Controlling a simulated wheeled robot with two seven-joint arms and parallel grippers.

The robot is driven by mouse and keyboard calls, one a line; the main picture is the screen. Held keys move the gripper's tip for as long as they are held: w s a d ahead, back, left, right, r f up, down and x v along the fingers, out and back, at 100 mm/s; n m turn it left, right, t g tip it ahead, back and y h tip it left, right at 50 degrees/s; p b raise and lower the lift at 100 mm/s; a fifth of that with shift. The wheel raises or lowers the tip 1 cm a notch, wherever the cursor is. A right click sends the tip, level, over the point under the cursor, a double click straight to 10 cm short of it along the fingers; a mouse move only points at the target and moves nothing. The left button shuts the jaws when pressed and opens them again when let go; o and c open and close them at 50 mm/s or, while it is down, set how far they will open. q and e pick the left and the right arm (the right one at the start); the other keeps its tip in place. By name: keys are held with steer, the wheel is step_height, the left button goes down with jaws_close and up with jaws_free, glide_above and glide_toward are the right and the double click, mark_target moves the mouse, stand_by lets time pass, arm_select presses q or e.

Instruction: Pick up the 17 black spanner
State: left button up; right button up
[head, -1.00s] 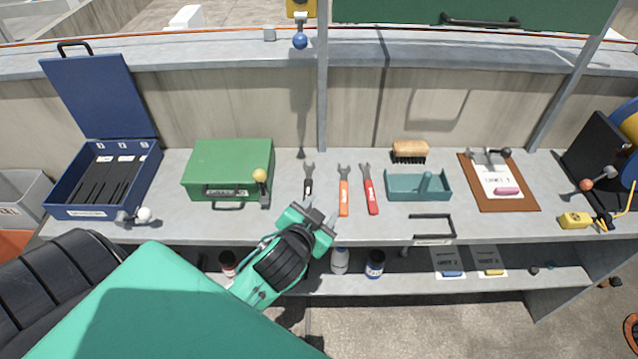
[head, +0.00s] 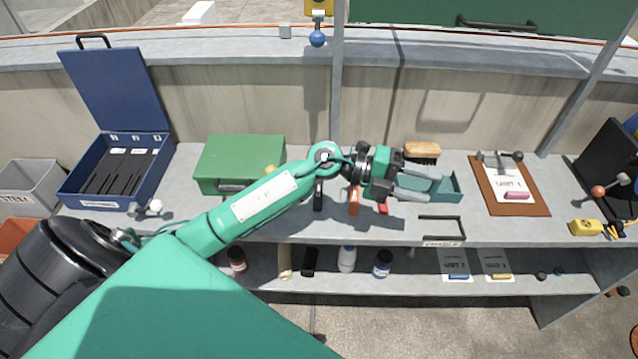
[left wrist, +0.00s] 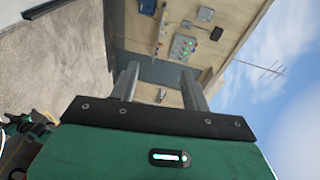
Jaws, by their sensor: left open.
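The black spanner (head: 318,196) lies on the bench, left of an orange spanner (head: 353,201) and a red spanner (head: 383,207). Only its black handle shows in the head view; my left arm hides its upper part. My left gripper (head: 430,185) is open and empty, over the teal tray, to the right of the spanners. In the left wrist view its two fingers (left wrist: 160,85) stand apart with nothing between them. No spanner shows in that view. My right gripper is not in view.
A green case (head: 238,160) and an open blue box (head: 112,205) stand on the left. A teal tray (head: 452,190), a brush (head: 422,150) and a brown clipboard (head: 490,195) are on the right. Bottles stand on the lower shelf (head: 430,285).

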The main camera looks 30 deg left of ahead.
arm_select(q)
steer(key=w+a+f+m+g+y, duration=0.1)
steer(key=w+a+f+g+y, duration=0.25)
steer(key=a+f+y, duration=0.5)
steer(key=a+r+n+g+y, duration=0.25)
steer(key=a+y, duration=0.45)
steer(key=a, duration=1.2)
steer(key=f, duration=0.2)
steer(key=f+p, duration=0.1)
steer(key=f, duration=0.3)
steer(key=shift+d+p, duration=0.3)
steer(key=shift+p, duration=0.05)
steer(key=shift+w+d+f+p, duration=0.1)
steer(key=shift+f+p, duration=0.2)
steer(key=shift+f, duration=0.25)
step_height(320, 180, down, 4)
steer(key=shift+w+d+r+p, duration=0.15)
steer(key=shift+p, duration=0.4)
steer(key=shift+f, duration=0.4)
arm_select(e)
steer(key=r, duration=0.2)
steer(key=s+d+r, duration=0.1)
arm_select(q)
steer(key=shift+c, duration=0.5)
